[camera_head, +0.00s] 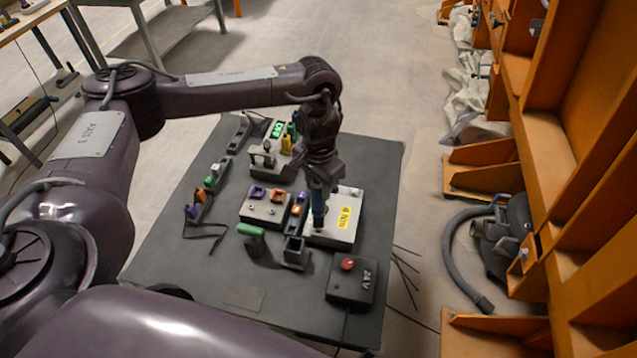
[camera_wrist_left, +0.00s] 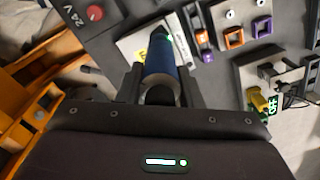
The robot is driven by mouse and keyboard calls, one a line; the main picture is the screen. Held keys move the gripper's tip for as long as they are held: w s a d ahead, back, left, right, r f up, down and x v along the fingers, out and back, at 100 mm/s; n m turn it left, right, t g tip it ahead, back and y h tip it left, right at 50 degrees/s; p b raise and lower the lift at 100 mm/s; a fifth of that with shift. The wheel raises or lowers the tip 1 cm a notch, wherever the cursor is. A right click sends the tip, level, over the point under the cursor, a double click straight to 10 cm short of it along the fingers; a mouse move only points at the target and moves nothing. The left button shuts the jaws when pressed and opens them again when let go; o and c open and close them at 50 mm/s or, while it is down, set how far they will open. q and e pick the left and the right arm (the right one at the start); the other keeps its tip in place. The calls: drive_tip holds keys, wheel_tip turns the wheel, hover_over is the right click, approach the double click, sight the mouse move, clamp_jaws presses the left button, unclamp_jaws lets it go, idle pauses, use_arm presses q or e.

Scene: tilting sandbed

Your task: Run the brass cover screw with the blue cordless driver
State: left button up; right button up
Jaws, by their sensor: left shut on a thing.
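My left gripper (camera_head: 319,186) is shut on the blue cordless driver (camera_head: 318,208), which points down at the left part of a pale box (camera_head: 338,235) with a yellow label. The driver also shows in the left wrist view (camera_wrist_left: 160,62), between the two fingers of my left gripper (camera_wrist_left: 161,82), its dark nose end over the pale box (camera_wrist_left: 132,46). The brass cover screw cannot be made out; the driver hides that spot. I cannot tell whether the tip touches. My right gripper is not in view.
A dark box with a red button, marked 24V (camera_head: 350,283), stands at the table's front right. A green-handled tool (camera_head: 250,230), a dark open holder (camera_head: 295,255) and a unit with purple and orange parts (camera_head: 264,208) stand left of the driver. Bare dark tabletop (camera_head: 185,265) lies front left.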

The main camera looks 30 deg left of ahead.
use_arm(q)
drive_tip(key=shift+r, duration=0.1)
drive_tip(key=shift+p, duration=0.45)
idle(0.7)
drive_tip(key=shift+s+d+f, duration=0.1)
drive_tip(key=shift+f, duration=0.2)
drive_tip(key=shift+s+p, duration=0.15)
drive_tip(key=shift+p, duration=0.15)
idle(0.4)
drive_tip(key=shift+s+f, duration=0.1)
idle(0.5)
drive_tip(key=shift+r+p, duration=0.25)
drive_tip(key=shift+p, duration=1.25)
idle(1.2)
drive_tip(key=shift+r, duration=0.1)
